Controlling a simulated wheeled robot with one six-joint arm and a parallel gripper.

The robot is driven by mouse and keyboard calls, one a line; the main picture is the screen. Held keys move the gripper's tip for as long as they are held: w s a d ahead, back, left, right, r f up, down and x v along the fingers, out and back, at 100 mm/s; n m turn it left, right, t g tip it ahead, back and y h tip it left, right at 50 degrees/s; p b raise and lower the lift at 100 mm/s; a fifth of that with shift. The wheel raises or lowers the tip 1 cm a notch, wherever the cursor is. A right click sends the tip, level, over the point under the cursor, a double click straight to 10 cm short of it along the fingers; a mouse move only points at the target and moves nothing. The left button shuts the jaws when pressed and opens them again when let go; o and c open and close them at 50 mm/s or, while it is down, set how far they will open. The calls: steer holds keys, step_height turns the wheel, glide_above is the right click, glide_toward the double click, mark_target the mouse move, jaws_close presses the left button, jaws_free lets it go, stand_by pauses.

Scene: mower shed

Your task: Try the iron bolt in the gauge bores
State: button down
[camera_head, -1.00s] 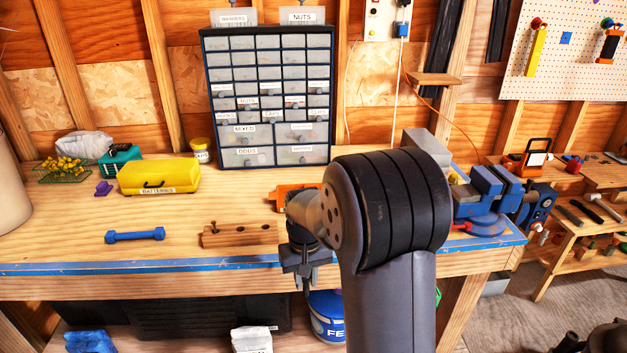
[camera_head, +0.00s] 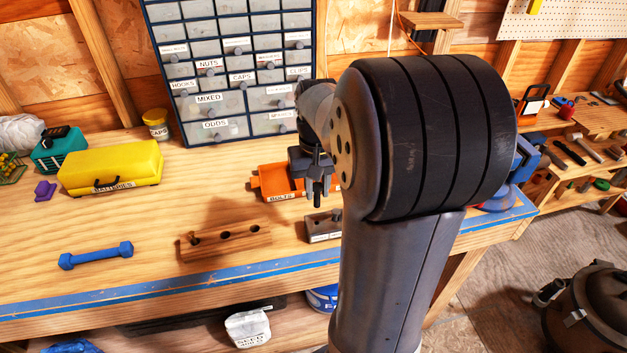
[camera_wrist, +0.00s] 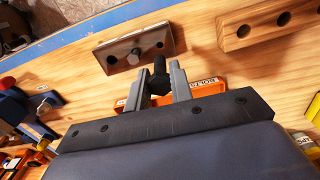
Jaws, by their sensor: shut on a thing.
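My gripper (camera_wrist: 159,84) is shut on a dark iron bolt (camera_wrist: 159,68), whose hex head shows between the fingers in the wrist view. In the head view my gripper (camera_head: 318,168) hangs near the orange bolts tray (camera_head: 272,186), with the bolt (camera_head: 317,190) pointing down. A grey-brown block (camera_head: 322,229) with small bores stands in front of the tray, partly hidden by my arm; it also shows in the wrist view (camera_wrist: 122,48). A longer wooden block (camera_head: 225,243) with several round bores lies left of it. I cannot tell which block is the gauge.
A blue dumbbell-shaped thing (camera_head: 96,255) lies at the left. A yellow batteries case (camera_head: 112,168) and a drawer cabinet (camera_head: 230,70) stand behind. Blue tape (camera_head: 180,284) marks the bench's front edge. Bare bench lies left of the tray.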

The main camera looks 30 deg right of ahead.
mark_target(317, 206)
steer(key=shift+f, duration=0.1)
steer(key=shift+f+b, duration=1.75)
steer(key=shift+f, duration=1)
steer(key=shift+f, duration=0.25)
steer(key=shift+r, duration=0.2)
steer(key=shift+r+p, duration=0.15)
steer(key=shift+p, duration=0.15)
steer(key=shift+f, duration=0.3)
steer(key=shift+r+p, duration=0.3)
steer(key=shift+p, duration=0.3)
stand_by(1.8)
